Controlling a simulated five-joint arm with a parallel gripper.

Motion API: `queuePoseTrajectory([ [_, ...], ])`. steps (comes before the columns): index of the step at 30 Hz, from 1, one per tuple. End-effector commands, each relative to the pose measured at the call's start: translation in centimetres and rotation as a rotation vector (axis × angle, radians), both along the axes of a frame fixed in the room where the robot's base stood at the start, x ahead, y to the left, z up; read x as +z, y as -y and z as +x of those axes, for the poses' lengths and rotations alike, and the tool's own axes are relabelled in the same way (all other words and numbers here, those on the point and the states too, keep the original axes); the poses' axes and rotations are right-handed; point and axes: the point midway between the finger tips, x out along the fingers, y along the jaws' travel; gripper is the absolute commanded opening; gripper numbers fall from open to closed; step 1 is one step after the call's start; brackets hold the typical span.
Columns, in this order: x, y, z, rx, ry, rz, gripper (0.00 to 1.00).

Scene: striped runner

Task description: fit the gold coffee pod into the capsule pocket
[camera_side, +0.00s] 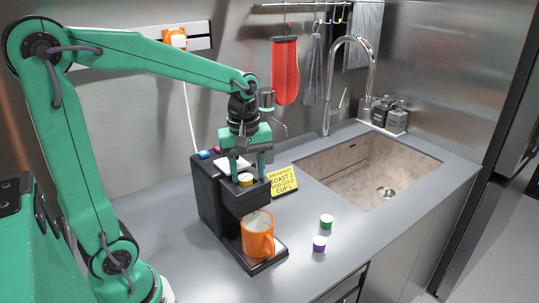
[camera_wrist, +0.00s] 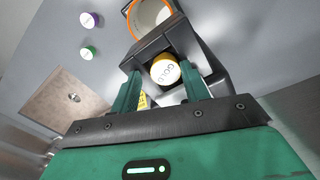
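The gold coffee pod (camera_side: 245,179), with a pale lid, is at the top front of the black coffee machine (camera_side: 210,197), where the capsule pocket is. In the wrist view the pod (camera_wrist: 165,72) shows its lid marked GOLD, with some of its yellow side visible. The pocket's inside is hidden by the pod, so I cannot tell how deep it sits. My gripper (camera_side: 248,166) is just above the machine, pointing down. Its fingers (camera_wrist: 161,72) stand apart on either side of the pod, with a visible gap at the left finger.
An orange mug (camera_side: 257,236) stands on the machine's drip tray. A green pod (camera_side: 326,221) and a purple pod (camera_side: 319,243) are on the counter to the right. A yellow note (camera_side: 282,181) stands beside the machine. The sink (camera_side: 368,168) lies behind.

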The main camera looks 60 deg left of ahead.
Motion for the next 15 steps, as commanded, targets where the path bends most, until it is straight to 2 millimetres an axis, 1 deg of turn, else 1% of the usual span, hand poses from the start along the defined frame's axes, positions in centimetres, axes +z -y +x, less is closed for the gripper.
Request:
queuePoseTrajectory([
  [1,-1.9,-0.34,-0.72,0.0,-0.038,-0.006,0.54],
  [11,-1.83,-0.42,-0.73,0.001,-0.037,-0.005,0.54],
  [15,-1.35,-0.42,-0.7,0.002,-0.035,-0.006,0.54],
])
